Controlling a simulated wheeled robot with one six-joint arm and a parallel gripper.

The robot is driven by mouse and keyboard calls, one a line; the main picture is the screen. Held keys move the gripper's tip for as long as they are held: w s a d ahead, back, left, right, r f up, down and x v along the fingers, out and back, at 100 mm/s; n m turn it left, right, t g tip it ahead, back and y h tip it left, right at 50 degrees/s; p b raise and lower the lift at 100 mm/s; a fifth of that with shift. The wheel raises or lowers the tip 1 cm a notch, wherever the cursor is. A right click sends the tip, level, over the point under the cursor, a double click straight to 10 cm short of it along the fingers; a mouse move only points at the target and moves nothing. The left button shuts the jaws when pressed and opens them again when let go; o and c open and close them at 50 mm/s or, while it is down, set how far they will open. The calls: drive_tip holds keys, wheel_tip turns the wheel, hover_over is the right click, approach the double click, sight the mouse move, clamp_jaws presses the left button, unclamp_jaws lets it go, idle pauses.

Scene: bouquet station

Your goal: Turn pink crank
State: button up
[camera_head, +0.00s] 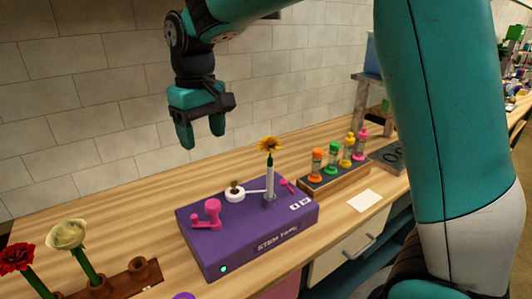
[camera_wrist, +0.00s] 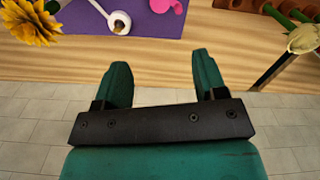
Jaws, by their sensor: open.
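The pink crank (camera_head: 208,214) stands on top of a purple box marked "STEM TAPE" (camera_head: 240,256), near its left end. The crank also shows at the top edge of the wrist view (camera_wrist: 166,5), partly cut off. My gripper (camera_head: 201,136) is open and empty, above and behind the box, apart from the crank. In the wrist view its two teal fingers (camera_wrist: 162,75) are spread with only tabletop and wall beyond them. A yellow flower (camera_head: 270,145) stands upright in a holder on the box, right of the crank.
A white round part with an arm (camera_head: 235,194) and a small pink lever (camera_head: 287,186) are on the box. A rack of several coloured bottles (camera_head: 335,178) stands to the right. Red (camera_head: 17,258) and cream (camera_head: 66,235) flowers stand front left. A tiled wall (camera_head: 90,120) is behind.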

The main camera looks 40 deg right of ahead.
drive_tip(key=n+p, duration=0.4)
drive_tip(key=n, duration=1.4)
approach(212, 203)
wheel_tip(212, 203, down, 10)
drive_tip(key=shift+r, duration=0.1)
